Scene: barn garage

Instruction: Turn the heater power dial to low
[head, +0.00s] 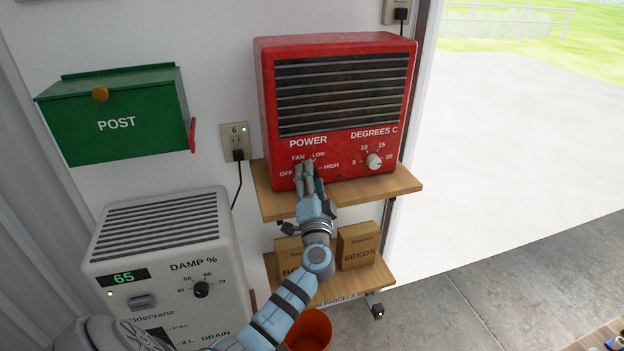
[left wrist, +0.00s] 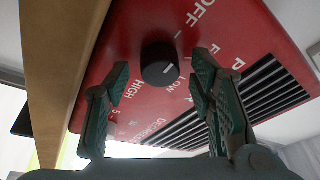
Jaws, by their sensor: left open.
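The red heater (head: 335,100) stands on a wooden shelf, with a POWER scale marked OFF, FAN, LOW and HIGH on its front. In the head view my left gripper (head: 308,172) hides the power dial. The left wrist view shows this dial (left wrist: 160,65) as a round black knob with a white mark on the side toward FAN and LOW; I cannot tell which it points at exactly. My left gripper (left wrist: 163,78) is open, one finger on each side of the dial. I see no clear contact with it. My right gripper is not in view.
A white temperature dial (head: 374,161) sits right of the gripper on the heater. The shelf (head: 400,184) edge lies just below. A white dehumidifier (head: 165,250) stands at lower left, a green post box (head: 120,115) above it. Boxes (head: 357,247) stand on the lower shelf.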

